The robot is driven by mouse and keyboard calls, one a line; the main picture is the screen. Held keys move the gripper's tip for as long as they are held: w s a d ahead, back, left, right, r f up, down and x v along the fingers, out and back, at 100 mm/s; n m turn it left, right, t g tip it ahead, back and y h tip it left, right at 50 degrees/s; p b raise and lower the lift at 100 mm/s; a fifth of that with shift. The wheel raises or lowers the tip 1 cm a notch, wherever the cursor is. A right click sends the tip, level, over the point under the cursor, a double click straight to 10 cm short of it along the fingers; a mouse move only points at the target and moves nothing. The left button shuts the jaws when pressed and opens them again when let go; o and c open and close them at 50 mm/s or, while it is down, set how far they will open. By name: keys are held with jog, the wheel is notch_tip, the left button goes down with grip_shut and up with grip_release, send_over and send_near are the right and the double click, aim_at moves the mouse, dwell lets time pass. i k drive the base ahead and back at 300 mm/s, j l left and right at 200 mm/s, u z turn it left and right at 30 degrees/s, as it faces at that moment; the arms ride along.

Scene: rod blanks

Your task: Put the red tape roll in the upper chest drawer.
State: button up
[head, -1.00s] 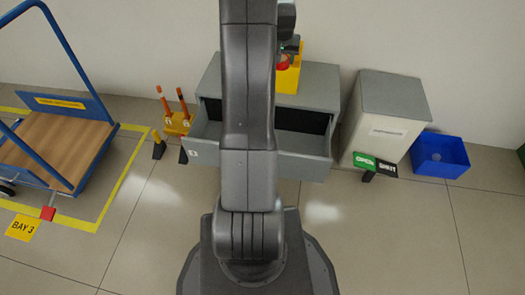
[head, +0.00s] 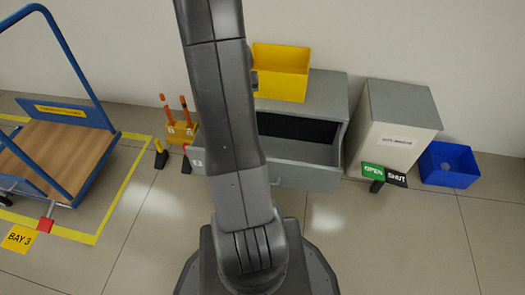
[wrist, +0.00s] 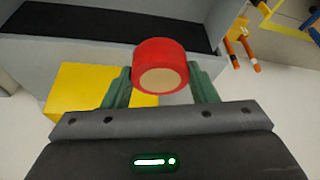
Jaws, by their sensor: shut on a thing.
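The red tape roll (wrist: 160,66), with a pale tan round end, is between the green fingers of my gripper (wrist: 159,72) in the wrist view. My gripper is shut on it and holds it up in the air. In the head view neither the roll nor the gripper can be seen. The grey chest (head: 325,92) stands against the wall. Its upper drawer (head: 300,176) is pulled open, and its left part is hidden behind my arm. The drawer's dark opening also shows along the top of the wrist view (wrist: 95,24), beyond the roll.
A yellow bin (head: 280,72) stands on the chest top. To the right are a pale cabinet (head: 388,135), a green-and-black OPEN/SHUT sign (head: 384,174) and a blue bin (head: 449,166). Orange posts (head: 183,127) stand left, near a blue trolley (head: 60,150). The front floor looks clear.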

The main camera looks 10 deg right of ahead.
aim_at(268, 153)
jog(key=i+j, duration=0.35)
jog(key=j, duration=0.15)
jog(key=i+j, duration=0.3)
jog(key=j, duration=0.2)
